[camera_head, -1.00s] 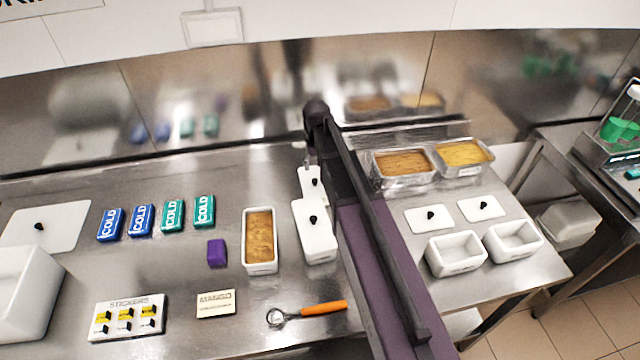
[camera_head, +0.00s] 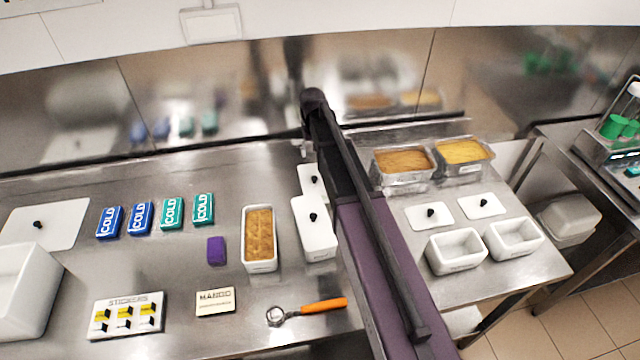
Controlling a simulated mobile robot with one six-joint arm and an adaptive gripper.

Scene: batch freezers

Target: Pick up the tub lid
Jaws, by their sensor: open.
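Several white lids with black knobs are in view. One lid (camera_head: 305,170) lies towards the back of the counter, partly hidden by my arm. Another lid (camera_head: 315,228) sits on a narrow white tub just in front of it. An uncovered white tub (camera_head: 259,267) with a brown filling stands to the left. Two small lids (camera_head: 418,213) (camera_head: 493,209) lie on the right table, and a larger one (camera_head: 62,222) lies at far left. My gripper (camera_head: 309,152) is at the far end of my arm, above the partly hidden lid; its fingers are mostly hidden, with nothing seen held.
Blue and green cold packs (camera_head: 172,214), a purple block (camera_head: 216,250), a sticker board (camera_head: 127,316), a mango label (camera_head: 215,302) and an orange-handled scoop (camera_head: 322,306) lie on the counter. Filled metal pans (camera_head: 403,182) and empty white tubs (camera_head: 457,267) stand right. A steel wall is behind.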

